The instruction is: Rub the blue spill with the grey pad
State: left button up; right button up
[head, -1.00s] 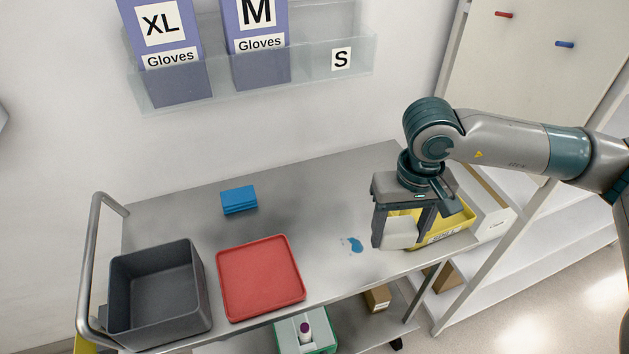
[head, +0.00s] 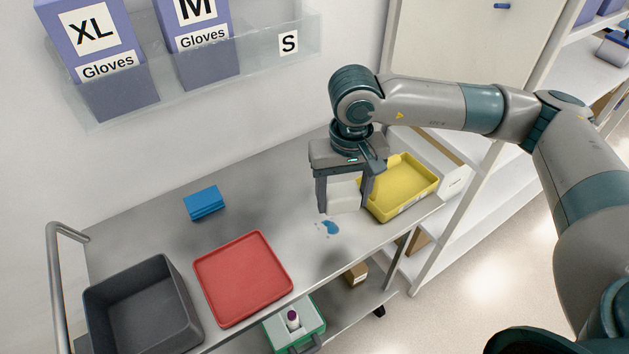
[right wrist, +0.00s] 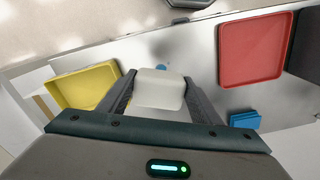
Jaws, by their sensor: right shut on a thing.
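The blue spill (head: 331,228) is a small smear with a tiny fleck beside it on the grey cart top. My right gripper (head: 344,203) is shut on the pale grey pad (head: 343,194), which sits between its fingers. The pad is just behind the spill in the head view and seems slightly above the surface; I cannot tell the exact gap. In the right wrist view the pad (right wrist: 159,90) fills the space between the fingers, and the spill (right wrist: 161,68) shows just past its far edge, partly hidden. My left gripper is not in view.
A yellow tray (head: 425,172) stands right beside the gripper. A red tray (head: 243,278), a dark grey bin (head: 140,310) and a blue block (head: 204,202) occupy the left of the cart. The surface around the spill is clear. A glove rack hangs on the wall behind.

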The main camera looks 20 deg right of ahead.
jog(key=w+a+f+m+p, duration=0.3)
jog(key=w+m, duration=0.1)
jog(key=w, duration=0.3)
jog(key=shift+w+a+f+m, duration=0.2)
jog(key=shift+a+f+m, duration=0.05)
jog(key=shift+m, duration=0.15)
jog(key=shift+f, duration=0.15)
